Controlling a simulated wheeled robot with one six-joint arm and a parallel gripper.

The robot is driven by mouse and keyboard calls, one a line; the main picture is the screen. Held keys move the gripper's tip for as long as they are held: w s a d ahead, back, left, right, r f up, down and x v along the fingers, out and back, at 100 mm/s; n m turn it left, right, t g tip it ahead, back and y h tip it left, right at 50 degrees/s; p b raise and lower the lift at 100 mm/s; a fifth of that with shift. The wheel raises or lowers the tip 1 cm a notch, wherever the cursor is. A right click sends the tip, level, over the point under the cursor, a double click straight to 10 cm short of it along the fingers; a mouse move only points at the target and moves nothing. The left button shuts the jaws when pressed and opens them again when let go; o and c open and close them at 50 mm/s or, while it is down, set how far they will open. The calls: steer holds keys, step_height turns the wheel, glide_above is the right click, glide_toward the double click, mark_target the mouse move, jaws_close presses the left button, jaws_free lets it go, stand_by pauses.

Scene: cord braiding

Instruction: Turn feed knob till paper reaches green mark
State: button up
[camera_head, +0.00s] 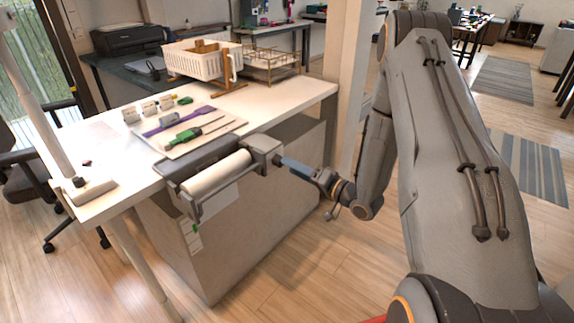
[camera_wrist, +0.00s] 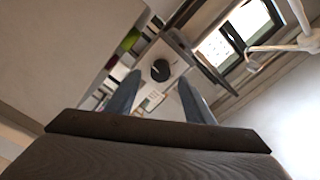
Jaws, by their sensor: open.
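The paper feeder is clamped at the table's front edge, with a white paper roll (camera_head: 217,174) in its dark frame. A pale sheet (camera_head: 221,196) hangs below the roll. A small white plate with green marks (camera_head: 193,236) is on the cabinet side below. The black round feed knob (camera_wrist: 160,70) shows in the wrist view, between and beyond my fingertips; the grey end housing (camera_head: 262,150) hides it in the head view. My gripper (camera_head: 281,161) is open, its blue-grey fingers pointing at that housing. In the wrist view its fingers (camera_wrist: 158,88) stand either side of the knob, apparently apart from it.
On the white table (camera_head: 110,190) lies a board (camera_head: 225,126) with a green-handled tool, near small card holders. A white basket (camera_head: 200,60) and a wire rack (camera_head: 268,64) stand behind. A lamp base (camera_head: 85,195) is at left. The floor right of the cabinet is clear.

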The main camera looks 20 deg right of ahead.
steer(key=v, duration=0.3)
steer(key=shift+s+d, duration=0.1)
steer(key=shift+s, duration=0.15)
steer(key=s+d+r+n+g+h+p, duration=0.3)
steer(key=s+r+g+h+p, duration=0.15)
steer(key=r+g+h, duration=0.45)
steer(key=s+a+r+g, duration=0.2)
steer(key=s, duration=0.6)
steer(key=s+a+r+g+h+p, duration=0.1)
steer(key=s+a+r, duration=0.1)
steer(key=s, duration=0.6)
steer(key=s+a+r+n+g, duration=0.1)
steer(key=s+a+r+g, duration=0.1)
steer(key=s, duration=0.7)
steer(key=shift+a+r+g+h, duration=0.3)
steer(key=shift+a+r, duration=0.2)
steer(key=shift+a, duration=0.1)
steer(key=shift+s, duration=0.1)
